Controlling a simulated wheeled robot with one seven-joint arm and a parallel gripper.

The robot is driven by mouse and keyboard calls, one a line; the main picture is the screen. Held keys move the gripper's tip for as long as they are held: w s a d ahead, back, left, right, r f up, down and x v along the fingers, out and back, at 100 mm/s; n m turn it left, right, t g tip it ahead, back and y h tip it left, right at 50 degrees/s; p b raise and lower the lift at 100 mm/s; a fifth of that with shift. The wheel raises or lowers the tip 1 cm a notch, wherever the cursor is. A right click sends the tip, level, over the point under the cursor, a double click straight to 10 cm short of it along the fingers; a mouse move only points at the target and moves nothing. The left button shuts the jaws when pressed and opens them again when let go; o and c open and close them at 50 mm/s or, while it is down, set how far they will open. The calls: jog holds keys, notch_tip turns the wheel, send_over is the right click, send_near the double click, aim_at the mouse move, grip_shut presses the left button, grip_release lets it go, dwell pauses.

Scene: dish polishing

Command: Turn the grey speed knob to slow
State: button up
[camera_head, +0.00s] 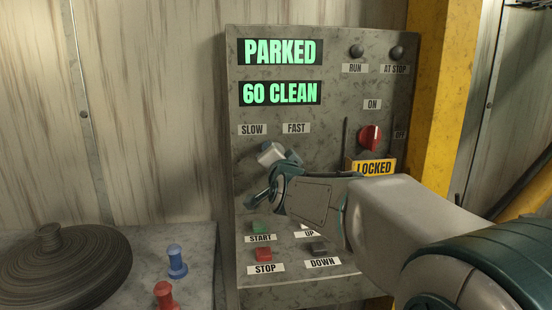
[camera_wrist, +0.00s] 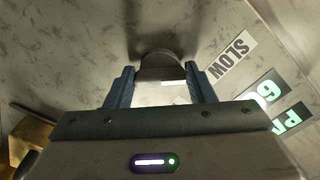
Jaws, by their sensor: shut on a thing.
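The grey speed knob (camera_wrist: 160,66) sits between my two blue fingers in the wrist view, its side dark and a short white mark on its paler face. My gripper (camera_wrist: 159,78) is shut on it, close to the panel. In the head view my gripper (camera_head: 279,153) is just below the SLOW label (camera_head: 252,129) and the FAST label (camera_head: 296,128), and the knob is hard to tell from it. The SLOW label also shows in the wrist view (camera_wrist: 231,59), right of the fingers. I cannot tell which label the knob points to.
The panel reads PARKED (camera_head: 280,51) and 60 CLEAN (camera_head: 280,93). A red switch (camera_head: 370,138) above a LOCKED sign (camera_head: 374,168) is right of my gripper. START (camera_head: 259,227) and STOP (camera_head: 264,254) buttons lie below. A dark wheel (camera_head: 65,265) and two pegs stand at left.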

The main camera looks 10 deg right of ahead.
jog(key=o, duration=1)
jog(key=s, duration=1.4)
jog(key=shift+d, duration=0.2)
jog(key=shift+w, duration=0.1)
